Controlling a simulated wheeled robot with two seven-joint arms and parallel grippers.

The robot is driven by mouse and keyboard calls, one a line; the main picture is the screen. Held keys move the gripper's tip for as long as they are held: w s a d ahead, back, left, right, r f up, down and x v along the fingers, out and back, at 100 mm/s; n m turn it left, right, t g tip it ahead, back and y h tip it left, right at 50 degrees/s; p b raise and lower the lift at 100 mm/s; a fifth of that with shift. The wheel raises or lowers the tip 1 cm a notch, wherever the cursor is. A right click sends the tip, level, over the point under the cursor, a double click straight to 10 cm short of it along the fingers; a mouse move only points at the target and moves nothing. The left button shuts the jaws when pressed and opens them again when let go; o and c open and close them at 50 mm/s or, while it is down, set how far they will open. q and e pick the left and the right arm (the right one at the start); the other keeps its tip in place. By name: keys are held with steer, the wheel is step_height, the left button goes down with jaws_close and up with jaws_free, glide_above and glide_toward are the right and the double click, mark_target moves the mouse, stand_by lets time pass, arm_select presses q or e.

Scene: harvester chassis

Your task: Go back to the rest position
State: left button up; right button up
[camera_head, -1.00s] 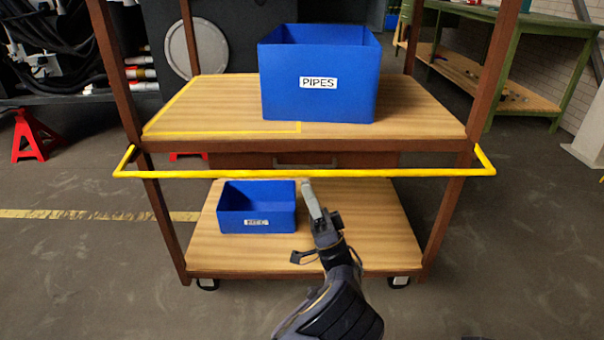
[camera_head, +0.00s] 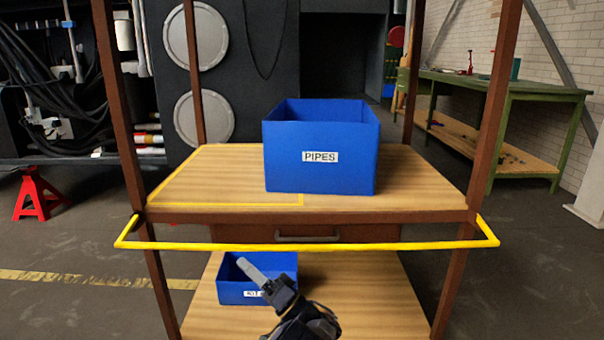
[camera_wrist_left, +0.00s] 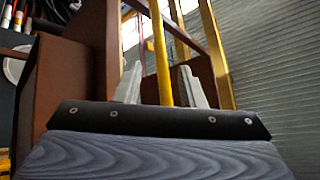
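My left gripper (camera_head: 252,270) shows low in the head view, in front of the small blue bin on the cart's lower shelf. In the left wrist view its two pale fingers (camera_wrist_left: 162,84) stand apart with nothing held between them; the yellow rail shows behind the gap. The gripper is open. It covers part of the small bin (camera_head: 285,262) and its label. My right gripper is in neither view.
The cart's yellow rail (camera_head: 330,246) crosses in front, just above the gripper in the picture. A large blue PIPES bin (camera_head: 320,175) stands on the upper shelf (camera_head: 425,190). A green workbench (camera_head: 500,88) stands at the back right. A red jack stand (camera_head: 38,195) is at left.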

arm_select(q)
steer(key=s+a+f+g+h, duration=0.1)
steer(key=s+a+g+h, duration=0.15)
steer(key=a, duration=0.35)
steer(key=s+a+f+n+g+h, duration=0.1)
steer(key=s+a+g+h, duration=0.1)
steer(key=s+a+g, duration=0.3)
steer(key=a+f+g+h, duration=0.1)
steer(key=a+g+h, duration=0.1)
steer(key=a, duration=0.5)
steer(key=s+a+f+g+h+p, duration=0.1)
steer(key=s+a+f+g+h, duration=0.25)
steer(key=s+h, duration=0.6)
steer(key=s+d+m+t+h, duration=0.1)
steer(key=s+d+t+h, duration=0.45)
steer(key=s, duration=0.65)
steer(key=s+d+r+t+h+p, duration=0.1)
steer(key=s+d+r+t+h, duration=0.2)
steer(key=s+d+h, duration=0.3)
step_height(320, 180, up, 38)
steer(key=w+y+p, duration=0.1)
steer(key=p, duration=3.7)
steer(key=shift+d+m, duration=0.3)
